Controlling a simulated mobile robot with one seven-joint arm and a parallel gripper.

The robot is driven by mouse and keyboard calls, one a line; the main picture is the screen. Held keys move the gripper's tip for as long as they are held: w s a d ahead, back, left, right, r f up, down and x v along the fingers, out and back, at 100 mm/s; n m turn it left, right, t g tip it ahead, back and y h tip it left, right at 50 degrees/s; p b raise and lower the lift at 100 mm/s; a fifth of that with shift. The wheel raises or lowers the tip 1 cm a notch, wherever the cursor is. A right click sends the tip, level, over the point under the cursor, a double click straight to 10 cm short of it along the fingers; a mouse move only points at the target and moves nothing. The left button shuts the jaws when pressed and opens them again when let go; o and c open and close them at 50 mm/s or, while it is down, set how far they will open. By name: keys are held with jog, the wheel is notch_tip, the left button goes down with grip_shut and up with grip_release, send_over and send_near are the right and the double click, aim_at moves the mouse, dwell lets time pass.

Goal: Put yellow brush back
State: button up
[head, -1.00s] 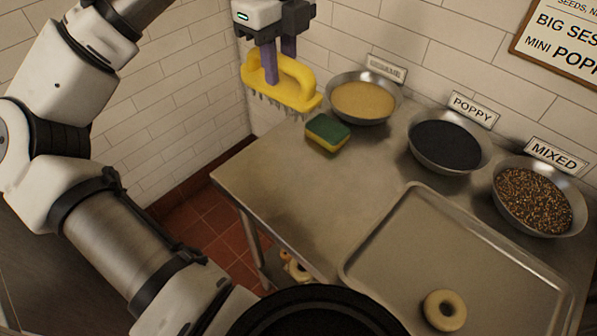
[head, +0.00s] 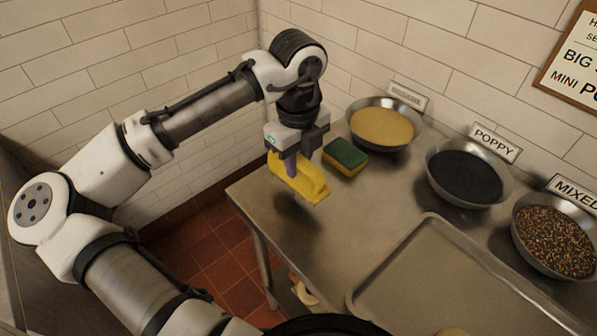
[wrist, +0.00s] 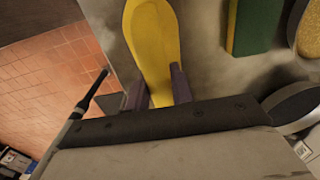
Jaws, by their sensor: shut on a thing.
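The yellow brush (head: 301,181) is held in my gripper (head: 290,166), just above the left part of the steel table, with a shadow under it. The gripper is shut on the brush's handle. In the wrist view the yellow brush (wrist: 152,45) extends up between the two purple fingers of my gripper (wrist: 155,88). The bristles are hardly visible now. Whether the brush touches the table is hard to tell, but it looks slightly above it.
A green and yellow sponge (head: 345,157) lies just right of the brush. Bowls of sesame (head: 382,127), poppy (head: 465,177) and mixed seeds (head: 553,235) line the wall. A metal tray (head: 432,222) fills the table's right front. Bare table (head: 335,225) lies between brush and tray.

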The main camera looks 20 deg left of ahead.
aim_at(298, 174)
jog(key=shift+f, duration=2.05)
jog(key=o, duration=1)
jog(key=shift+f, duration=0.15)
jog(key=shift+c, duration=0.2)
notch_tip(298, 174, up, 12)
jog(key=shift+r+b, duration=0.2)
jog(key=shift+b, duration=0.4)
